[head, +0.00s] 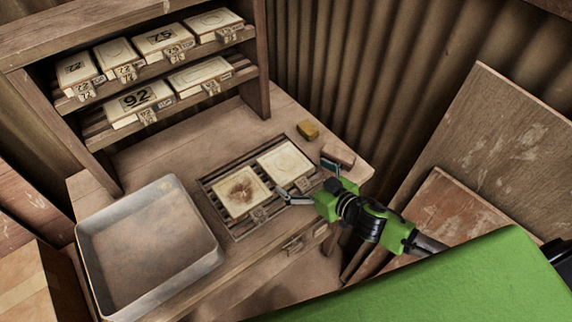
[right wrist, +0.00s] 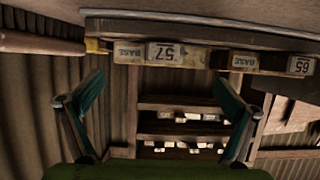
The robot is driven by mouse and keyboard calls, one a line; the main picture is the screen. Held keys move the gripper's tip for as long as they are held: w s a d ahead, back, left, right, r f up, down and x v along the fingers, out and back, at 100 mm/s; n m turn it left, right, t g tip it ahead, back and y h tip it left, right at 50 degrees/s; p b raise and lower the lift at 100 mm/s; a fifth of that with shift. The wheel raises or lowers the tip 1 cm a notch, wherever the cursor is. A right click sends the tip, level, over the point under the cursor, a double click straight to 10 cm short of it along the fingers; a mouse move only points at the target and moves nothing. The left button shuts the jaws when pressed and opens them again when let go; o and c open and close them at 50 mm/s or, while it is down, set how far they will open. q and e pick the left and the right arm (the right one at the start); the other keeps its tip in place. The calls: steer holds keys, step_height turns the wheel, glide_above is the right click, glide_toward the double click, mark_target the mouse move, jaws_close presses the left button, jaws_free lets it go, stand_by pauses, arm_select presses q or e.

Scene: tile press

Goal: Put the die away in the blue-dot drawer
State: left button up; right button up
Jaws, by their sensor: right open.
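Two cream square dies lie on a slatted wooden rack (head: 213,184) on the bench: one with a brown mark (head: 238,189), one with a pale circle (head: 284,162). I cannot tell which one the task means. My right gripper (head: 309,182) is open and empty at the rack's front right edge, beside the pale-circle die. In the right wrist view its fingers (right wrist: 160,108) are spread, with tags reading 57 (right wrist: 163,54) and 65 (right wrist: 300,66) beyond them. A drawer front (head: 296,243) shows under the bench edge; no blue dot is visible. My left gripper is not in view.
A shelf (head: 100,103) at the back left holds several tagged dies, one marked 92 (head: 136,100). A grey metal tray (head: 205,250) stands at the front left. A yellow block (head: 308,130) and a brown brick (head: 338,154) lie near the bench's right end.

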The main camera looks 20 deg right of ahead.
mark_target(288, 166)
steer(key=shift+w+a+f, duration=0.2)
steer(key=shift+w, duration=0.35)
steer(key=shift+w+a+p, duration=0.2)
steer(key=shift+w+p, duration=0.15)
steer(key=shift+w, duration=0.2)
steer(key=x, duration=0.4)
steer(key=shift+p, duration=0.4)
steer(key=c, duration=1.5)
steer(key=shift+w, duration=0.1)
steer(key=shift+c, duration=0.6)
steer(key=shift+r, duration=0.2)
